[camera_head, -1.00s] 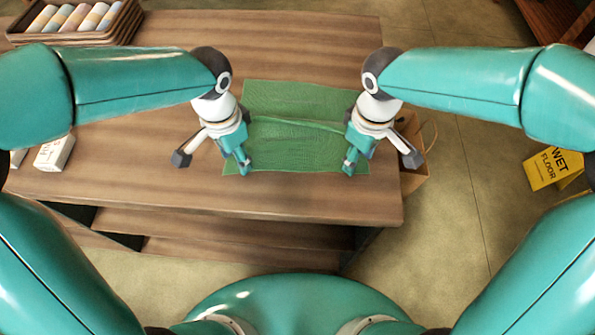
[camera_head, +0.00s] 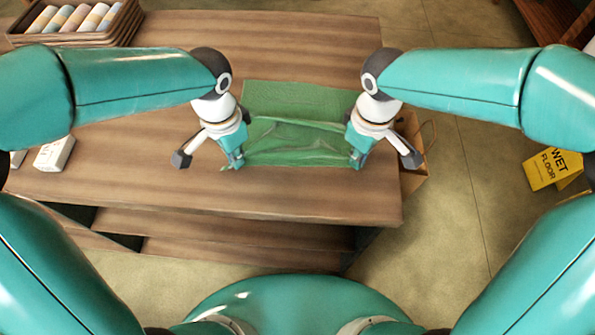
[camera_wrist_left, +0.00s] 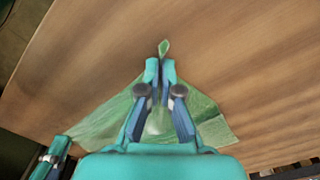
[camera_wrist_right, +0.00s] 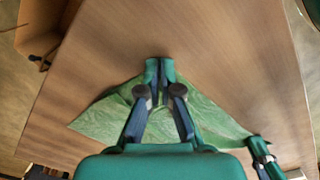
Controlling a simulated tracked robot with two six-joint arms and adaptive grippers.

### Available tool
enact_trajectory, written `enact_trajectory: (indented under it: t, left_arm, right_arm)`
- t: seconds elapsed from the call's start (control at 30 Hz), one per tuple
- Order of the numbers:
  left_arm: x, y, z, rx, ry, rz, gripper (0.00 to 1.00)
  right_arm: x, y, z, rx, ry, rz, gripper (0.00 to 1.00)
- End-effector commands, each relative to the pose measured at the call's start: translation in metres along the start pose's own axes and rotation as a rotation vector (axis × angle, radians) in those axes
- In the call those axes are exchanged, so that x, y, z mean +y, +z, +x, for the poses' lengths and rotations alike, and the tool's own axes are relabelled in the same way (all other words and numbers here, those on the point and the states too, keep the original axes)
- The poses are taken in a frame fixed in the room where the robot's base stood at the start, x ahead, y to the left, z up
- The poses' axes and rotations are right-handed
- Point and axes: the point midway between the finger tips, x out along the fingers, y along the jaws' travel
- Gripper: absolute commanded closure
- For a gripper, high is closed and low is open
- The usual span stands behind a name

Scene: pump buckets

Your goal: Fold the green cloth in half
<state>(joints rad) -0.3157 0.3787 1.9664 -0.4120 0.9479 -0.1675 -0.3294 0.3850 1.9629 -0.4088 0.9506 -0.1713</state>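The green cloth (camera_head: 297,97) lies on the wooden table (camera_head: 290,205), its far part flat. Its near part is raised and wrinkled between my two grippers. My left gripper (camera_head: 236,163) is at the near left corner, and in the left wrist view its fingers (camera_wrist_left: 160,68) are closed with a small tip of cloth sticking out past them. My right gripper (camera_head: 355,160) is at the near right corner, and in the right wrist view its fingers (camera_wrist_right: 160,70) are closed at the cloth's corner. The cloth (camera_wrist_right: 110,115) spreads out behind the fingers there.
A tray of rolled towels (camera_head: 75,18) stands at the far left of the table. A white box (camera_head: 54,154) lies at the left edge. A paper bag (camera_head: 413,180) is beyond the right edge, and a yellow wet-floor sign (camera_head: 553,168) stands on the floor. The near table top is clear.

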Motion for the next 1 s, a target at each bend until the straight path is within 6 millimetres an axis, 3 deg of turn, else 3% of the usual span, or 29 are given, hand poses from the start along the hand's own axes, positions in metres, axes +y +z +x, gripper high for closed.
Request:
enact_trajectory:
  t: [0.37, 1.0]
  left_arm:
    - [0.0, 0.004, 0.001, -0.013, 0.003, 0.001, 1.0]
    - [0.0, 0.002, -0.044, -0.005, 0.001, -0.001, 1.0]
  right_arm:
    - [0.001, 0.002, -0.001, -0.008, 0.0, -0.001, 1.0]
    - [0.0, 0.0, -0.044, -0.003, 0.0, -0.002, 1.0]
